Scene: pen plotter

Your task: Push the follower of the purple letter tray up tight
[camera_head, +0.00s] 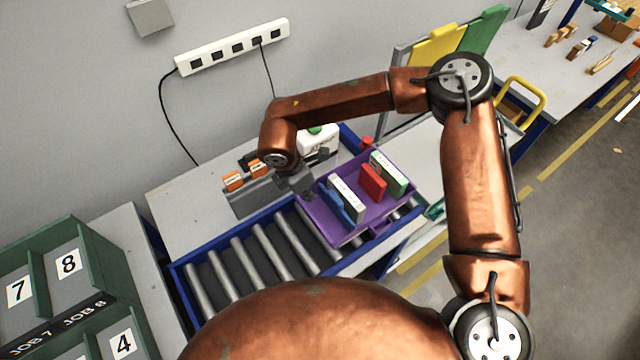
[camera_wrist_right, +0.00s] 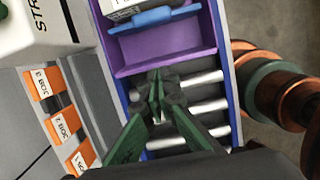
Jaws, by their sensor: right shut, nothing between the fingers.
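The purple letter tray (camera_head: 366,210) sits on a roller conveyor. In it stand a blue follower plate (camera_head: 338,204) against a white-faced pack (camera_head: 346,196), a red block (camera_head: 373,181), and a green and white pack (camera_head: 389,170). The right wrist view shows the tray's end (camera_wrist_right: 165,60) with bare floor between its near wall and the blue follower (camera_wrist_right: 152,20). My right gripper (camera_head: 308,194) is shut and empty. Its green fingertips (camera_wrist_right: 158,82) are at the tray's near wall, apart from the follower; their height is unclear. My left gripper is out of view.
Bare rollers (camera_head: 265,255) lie left of the tray. A grey rack with orange labels (camera_head: 236,183) and a white machine (camera_head: 318,143) stand behind. A green numbered sorting shelf (camera_head: 90,255) is at lower left.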

